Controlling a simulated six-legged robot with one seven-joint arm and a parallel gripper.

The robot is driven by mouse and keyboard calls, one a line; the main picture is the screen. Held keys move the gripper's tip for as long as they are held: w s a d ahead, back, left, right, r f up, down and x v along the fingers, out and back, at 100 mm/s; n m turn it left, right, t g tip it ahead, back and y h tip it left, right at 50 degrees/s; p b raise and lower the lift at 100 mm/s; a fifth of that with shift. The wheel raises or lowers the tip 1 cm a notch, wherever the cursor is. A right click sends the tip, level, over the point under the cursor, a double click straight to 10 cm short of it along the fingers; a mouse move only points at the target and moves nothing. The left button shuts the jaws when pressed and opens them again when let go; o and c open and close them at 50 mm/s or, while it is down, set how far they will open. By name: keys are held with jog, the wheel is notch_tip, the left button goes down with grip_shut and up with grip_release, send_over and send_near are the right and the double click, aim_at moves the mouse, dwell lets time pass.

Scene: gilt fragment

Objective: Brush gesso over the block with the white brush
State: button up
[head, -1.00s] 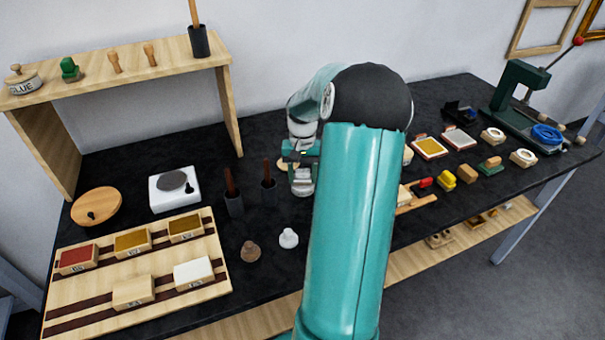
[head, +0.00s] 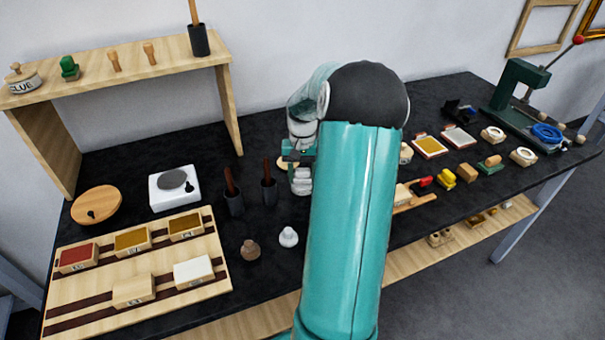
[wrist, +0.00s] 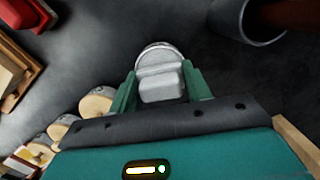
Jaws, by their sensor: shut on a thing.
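My gripper (head: 299,153) is over the middle of the dark bench, left of my teal arm link. In the wrist view its green fingers (wrist: 161,84) are shut on a pale grey-white, rounded piece (wrist: 160,65). The held piece also shows below the fingers in the head view (head: 302,182). I see no bristles on it and cannot tell for sure that it is the white brush. A bare wood block (head: 133,291) and a white-topped block (head: 193,272) sit in the front row of the wooden rack (head: 85,307), away from my gripper at lower left.
Two dark pots with brown handles (head: 235,203) (head: 269,193) stand left of my gripper. A white knob (head: 288,237) and a brown knob (head: 250,250) stand between rack and arm. Red and ochre blocks (head: 76,257) (head: 132,241) share the rack. My arm hides part of the bench.

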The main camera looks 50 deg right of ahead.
aim_at(303, 172)
jog(key=shift+r, duration=3.5)
